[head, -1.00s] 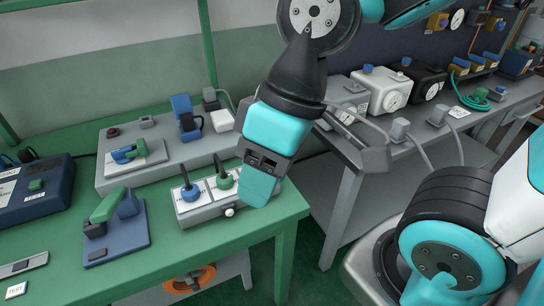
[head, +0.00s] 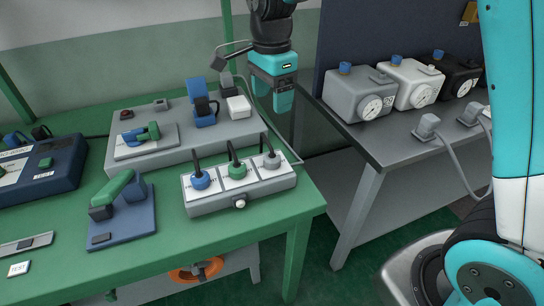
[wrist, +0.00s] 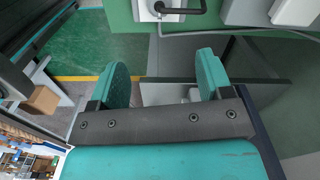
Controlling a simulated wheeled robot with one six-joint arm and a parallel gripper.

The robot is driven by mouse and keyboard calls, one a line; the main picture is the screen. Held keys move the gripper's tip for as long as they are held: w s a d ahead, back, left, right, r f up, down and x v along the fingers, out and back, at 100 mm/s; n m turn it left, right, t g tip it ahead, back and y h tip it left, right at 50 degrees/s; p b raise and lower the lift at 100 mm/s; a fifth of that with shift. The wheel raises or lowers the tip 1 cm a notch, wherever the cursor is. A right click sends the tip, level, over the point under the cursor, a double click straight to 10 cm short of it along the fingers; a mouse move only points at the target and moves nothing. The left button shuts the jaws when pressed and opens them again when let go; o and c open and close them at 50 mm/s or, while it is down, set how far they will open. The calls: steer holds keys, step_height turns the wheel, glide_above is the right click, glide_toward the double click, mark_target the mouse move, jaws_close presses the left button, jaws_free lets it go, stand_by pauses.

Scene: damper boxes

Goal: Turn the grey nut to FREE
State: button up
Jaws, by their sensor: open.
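The grey nut (head: 271,161) is the right one of three round nuts on a low grey box at the right end of the green table. A black lever rises from its top. A white label plate lies under it; I cannot read its small print. My gripper (head: 284,100) is open and empty, above and behind the grey nut in the head view and apart from it. In the wrist view its teal fingers (wrist: 162,70) are spread with nothing between them. A round grey part with a dark lever (wrist: 160,8) shows at the top edge, partly cut off; it may be the grey nut.
A blue nut (head: 200,179) and a green nut (head: 236,170), each with a black lever, sit left of the grey nut. A larger grey box (head: 190,138) with a white block (head: 239,107) stands behind. A gap separates the green table from the grey bench (head: 392,146).

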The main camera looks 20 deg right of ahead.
mark_target(272, 156)
step_height(272, 156, down, 17)
steer(key=shift+r, duration=0.15)
steer(key=shift+c, duration=0.5)
steer(key=c, duration=0.8)
steer(key=shift+c, duration=0.2)
